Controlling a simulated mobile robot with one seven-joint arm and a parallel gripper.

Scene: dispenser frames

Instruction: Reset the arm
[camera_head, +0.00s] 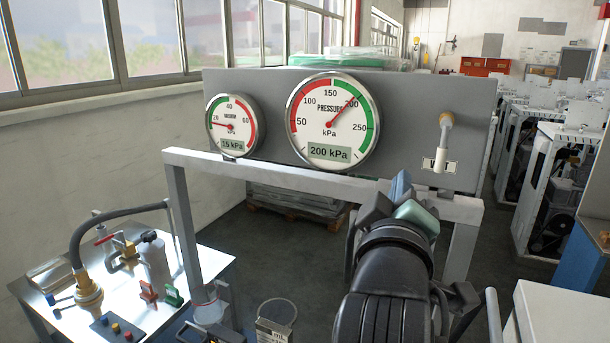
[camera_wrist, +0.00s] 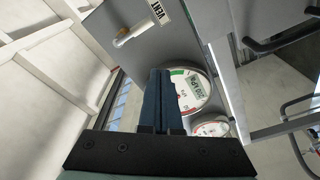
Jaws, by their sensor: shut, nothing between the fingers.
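My gripper (camera_head: 402,187) is in front of the grey gauge panel, at its lower middle right in the head view. In the wrist view the two dark blue fingers of my gripper (camera_wrist: 158,75) lie side by side, shut and empty. In the head view my arm reaches up from the bottom, and its dark wrist hides part of the frame's crossbar.
The grey panel (camera_head: 270,92) carries a large pressure gauge (camera_head: 330,115) reading 200 kPa, a smaller gauge (camera_head: 231,125) reading 15 kPa, and a vent lever (camera_head: 443,140). A metal bench (camera_head: 60,285) with a hose and valves stands at left. White machines (camera_head: 560,170) stand at right.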

